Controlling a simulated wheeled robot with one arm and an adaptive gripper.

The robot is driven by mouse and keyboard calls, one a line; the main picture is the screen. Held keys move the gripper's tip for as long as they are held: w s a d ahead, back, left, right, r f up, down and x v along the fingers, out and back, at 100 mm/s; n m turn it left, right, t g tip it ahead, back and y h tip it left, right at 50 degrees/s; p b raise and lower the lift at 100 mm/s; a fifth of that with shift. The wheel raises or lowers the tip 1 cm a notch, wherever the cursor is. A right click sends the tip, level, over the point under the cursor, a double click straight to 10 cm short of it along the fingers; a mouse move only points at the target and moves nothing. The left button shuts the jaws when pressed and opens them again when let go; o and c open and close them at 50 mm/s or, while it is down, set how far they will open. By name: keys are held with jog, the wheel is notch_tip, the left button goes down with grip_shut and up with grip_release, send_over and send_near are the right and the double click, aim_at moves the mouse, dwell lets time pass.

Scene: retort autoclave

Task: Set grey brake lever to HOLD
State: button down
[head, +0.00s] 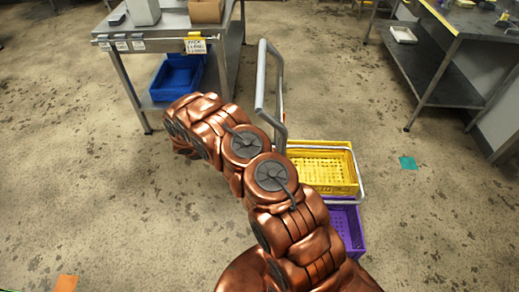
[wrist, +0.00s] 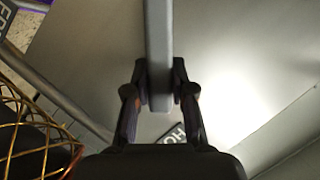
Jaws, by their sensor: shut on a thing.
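The grey brake lever (wrist: 158,35) runs down from the top of the wrist view as a straight bar, and its end lies between my fingers. My gripper (wrist: 160,80) is shut on it, with one finger against each side. A dark label with white letters, of which "HO" shows (wrist: 174,136), lies just beyond the lever's end, partly hidden by my gripper. Another dark label (wrist: 6,16) is cut off at the top left. In the head view my arm hides the lever and my gripper.
A cart's grey handle (head: 268,85) rises beyond my arm, beside a yellow crate (head: 350,171) and a purple crate (head: 350,222). A metal table (head: 122,35) with a blue bin (head: 178,78) stands behind. In the wrist view, a gold wire mesh (wrist: 35,125) is at left.

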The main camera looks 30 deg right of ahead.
jog(key=shift+w+d+r, duration=0.1)
jog(key=shift+w, duration=0.05)
dwell(0.4)
jog(key=c, duration=1)
grip_release()
jog(key=shift+o, duration=0.2)
jog(key=v, duration=1.2)
jog(key=shift+d+r, duration=0.1)
